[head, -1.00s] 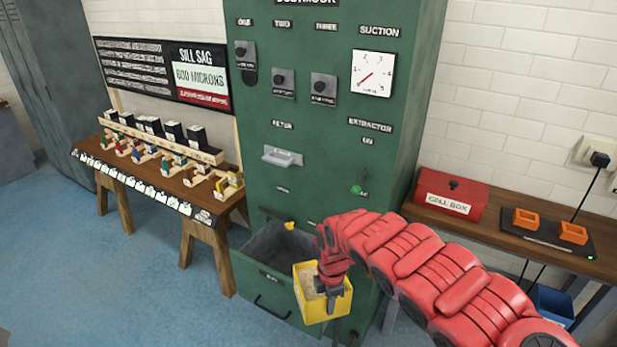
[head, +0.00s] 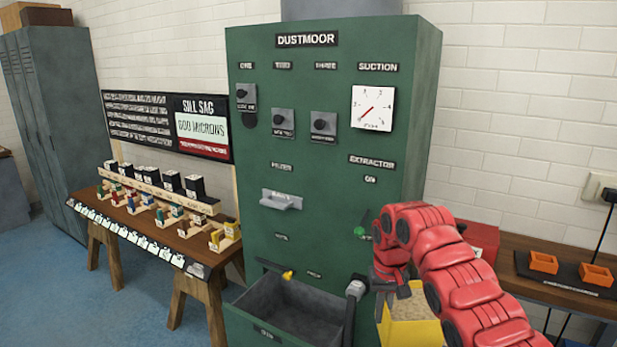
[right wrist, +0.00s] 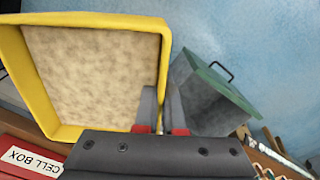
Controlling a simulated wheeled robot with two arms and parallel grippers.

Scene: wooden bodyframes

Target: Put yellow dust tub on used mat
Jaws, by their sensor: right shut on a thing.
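My right gripper (head: 385,285) is shut on the wall of the yellow dust tub (head: 412,330), and the jaws also show in the wrist view (right wrist: 161,110). The tub (right wrist: 165,60) is filled with pale, grainy dust. It is held in the air to the right of the open drawer, in front of the green cabinet. A dark mat (head: 528,268) lies on the wooden bench at the right, with two orange trays on it. I cannot read any label on this mat. My left gripper is out of view.
The green cabinet (head: 330,230) has an open, empty-looking grey drawer (head: 290,312) at its base. A red cell box (head: 484,238) stands on the right bench (head: 510,243), partly behind my right arm. A bench with small blocks (head: 150,215) stands at left.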

